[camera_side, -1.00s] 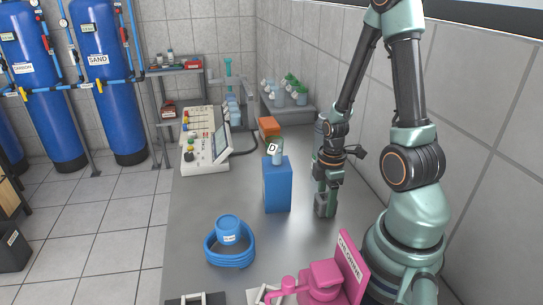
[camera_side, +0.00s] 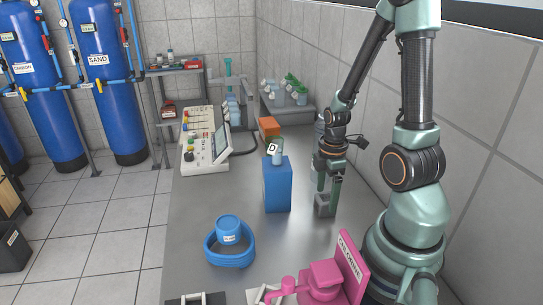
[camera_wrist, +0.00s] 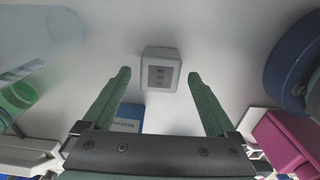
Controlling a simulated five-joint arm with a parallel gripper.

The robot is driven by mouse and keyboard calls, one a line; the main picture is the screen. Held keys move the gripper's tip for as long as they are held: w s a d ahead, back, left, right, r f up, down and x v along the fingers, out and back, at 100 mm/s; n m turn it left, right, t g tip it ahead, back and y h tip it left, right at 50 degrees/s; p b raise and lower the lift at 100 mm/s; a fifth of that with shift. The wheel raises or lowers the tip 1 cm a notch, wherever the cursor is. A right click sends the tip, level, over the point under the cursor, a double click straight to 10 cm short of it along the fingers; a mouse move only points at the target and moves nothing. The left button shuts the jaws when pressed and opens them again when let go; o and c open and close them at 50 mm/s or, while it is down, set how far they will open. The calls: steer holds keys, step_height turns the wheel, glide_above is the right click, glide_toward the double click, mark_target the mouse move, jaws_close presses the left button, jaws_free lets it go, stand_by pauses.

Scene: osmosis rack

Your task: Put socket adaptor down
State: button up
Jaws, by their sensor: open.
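The socket adaptor (camera_side: 324,206), a small grey block, sits on the grey bench to the right of the blue box. In the wrist view the adaptor (camera_wrist: 161,70) shows near the fingertips, with gaps to the green fingers on both sides. My gripper (camera_side: 327,194) is right above and around the adaptor's top, fingers pointing down. The wrist view shows my gripper (camera_wrist: 159,74) spread open with nothing clamped.
A tall blue box (camera_side: 277,187) with a small labelled cup (camera_side: 276,154) on top stands close left. A blue hose coil (camera_side: 229,258) with a blue tub (camera_side: 228,226) is front left. A pink chlorine unit (camera_side: 325,281) is in front. Bare bench (camera_side: 200,205) lies left.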

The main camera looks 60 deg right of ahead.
mark_target(325, 198)
step_height(325, 198, up, 9)
steer(key=w+a+r+m+t, duration=0.2)
steer(key=w+a+r+m, duration=0.2)
steer(key=a+r, duration=0.2)
steer(key=w+a+r+m+t, duration=0.3)
steer(key=a+r+m, duration=0.2)
steer(key=a, duration=0.5)
steer(key=shift+w+r+t, duration=0.3)
steer(key=shift+w+r, duration=0.1)
steer(key=shift+r, duration=0.25)
stand_by(0.4)
